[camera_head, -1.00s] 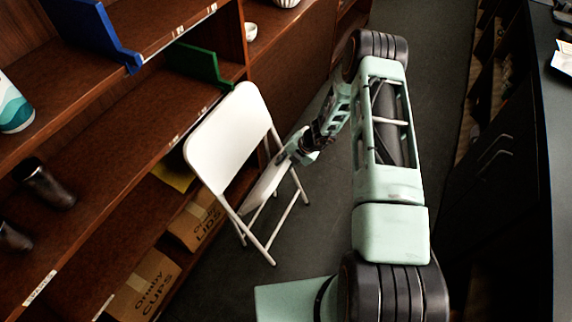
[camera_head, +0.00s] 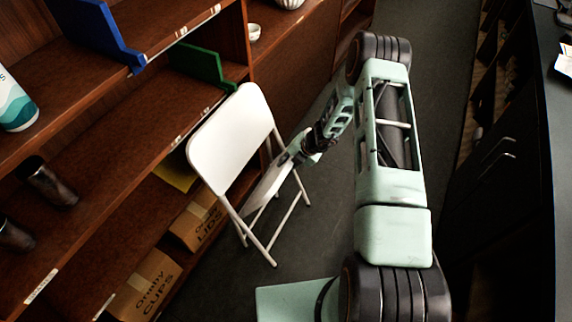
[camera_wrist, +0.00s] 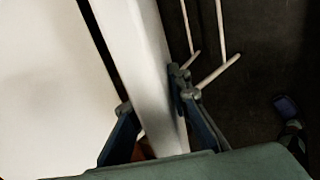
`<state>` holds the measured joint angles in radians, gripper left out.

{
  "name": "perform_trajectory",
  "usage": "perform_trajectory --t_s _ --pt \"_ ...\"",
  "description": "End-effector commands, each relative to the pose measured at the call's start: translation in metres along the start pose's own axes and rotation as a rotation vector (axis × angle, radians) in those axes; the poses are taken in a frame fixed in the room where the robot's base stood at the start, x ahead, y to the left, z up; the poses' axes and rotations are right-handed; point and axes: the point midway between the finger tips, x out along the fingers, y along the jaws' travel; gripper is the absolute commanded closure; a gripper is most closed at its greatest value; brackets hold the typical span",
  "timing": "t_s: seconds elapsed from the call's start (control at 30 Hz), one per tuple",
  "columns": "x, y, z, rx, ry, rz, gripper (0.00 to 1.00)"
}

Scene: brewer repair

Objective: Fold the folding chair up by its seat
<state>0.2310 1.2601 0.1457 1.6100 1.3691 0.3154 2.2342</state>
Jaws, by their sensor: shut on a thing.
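The white folding chair (camera_head: 229,140) stands on the floor beside the shelves, its backrest toward the head camera. Its seat (camera_head: 268,187) is partly hidden behind the backrest and frame and slants upward toward my gripper. My gripper (camera_head: 296,149) is at the seat's edge on the right side of the chair. In the wrist view my gripper (camera_wrist: 152,110) has one finger on each side of the white seat edge (camera_wrist: 150,75) and is shut on it. The chair legs show in the wrist view on the right.
Wooden shelves (camera_head: 110,130) run along the left, with cardboard boxes (camera_head: 147,285) on the bottom shelf close to the chair. A dark counter (camera_head: 500,200) stands on the right. Dark floor (camera_head: 330,225) lies open between chair and counter.

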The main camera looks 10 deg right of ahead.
Motion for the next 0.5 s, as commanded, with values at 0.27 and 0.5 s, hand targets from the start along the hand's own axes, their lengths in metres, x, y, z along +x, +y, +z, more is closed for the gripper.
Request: perform_trajectory --t_s 0.27,0.5 --pt "-0.0010 0.0005 0.0022 0.001 -0.004 0.000 0.65" --pt "-0.0005 0.0003 0.0011 0.000 -0.002 0.000 0.65"
